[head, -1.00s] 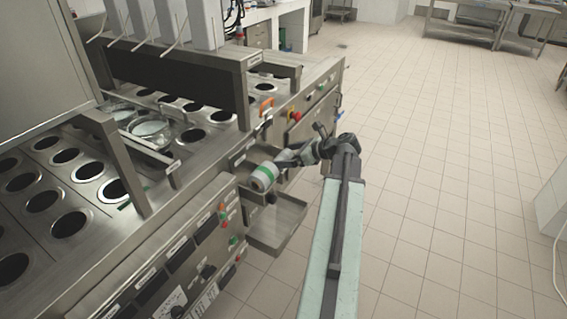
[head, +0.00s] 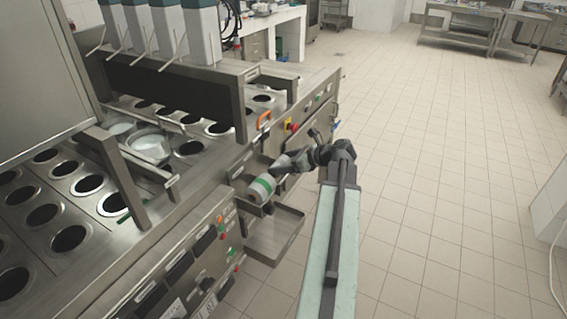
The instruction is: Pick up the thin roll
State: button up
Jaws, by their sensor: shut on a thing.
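The thin roll (head: 262,187) is a whitish cylinder with a green band. It is tilted and sits at the end of my gripper (head: 277,172), in front of the machine's side and above the small metal tray (head: 262,246). My gripper reaches in from the right and is shut on the roll. The fingertips are small and partly hidden, so the exact contact does not show.
The steel cup-filling machine (head: 165,215) with several round holes fills the left. Its front has buttons, an orange handle (head: 264,121) and the tray jutting out below the roll. The tiled floor (head: 430,190) to the right is clear.

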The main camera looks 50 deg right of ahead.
notch_tip(320, 180, up, 2)
jog(key=shift+r+p, duration=0.15)
jog(key=shift+p, duration=0.45)
jog(key=s+d, duration=0.3)
jog(key=s, duration=0.4)
jog(key=s+d, duration=0.3)
jog(key=s, duration=0.5)
jog(key=shift+r, duration=0.2)
